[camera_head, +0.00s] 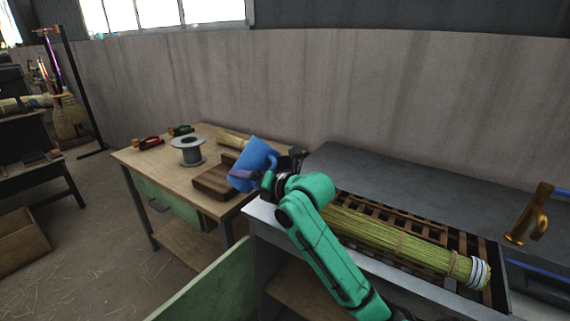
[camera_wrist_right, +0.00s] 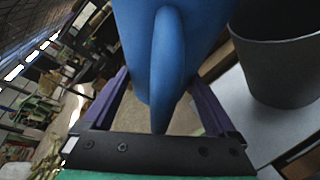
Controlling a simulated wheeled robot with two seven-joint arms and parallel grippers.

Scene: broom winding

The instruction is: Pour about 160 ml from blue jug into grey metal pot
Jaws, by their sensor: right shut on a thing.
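The blue jug (camera_head: 254,164) is held up near the gap between the wooden table and the grey bench, and looks tilted in the head view. My right gripper (camera_head: 268,180) is shut on its handle. In the right wrist view the handle of the jug (camera_wrist_right: 167,60) stands between the two purple fingers of that gripper (camera_wrist_right: 158,118). The grey metal pot (camera_wrist_right: 278,65) stands on a light grey surface to the right of the jug in that view, apart from it. I cannot clearly make out the pot in the head view. The jug's contents are hidden. My left gripper is not in view.
On the grey bench (camera_head: 400,180), a straw bundle (camera_head: 400,243) lies over a slatted rack. A bronze handle (camera_head: 530,220) stands at the right.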

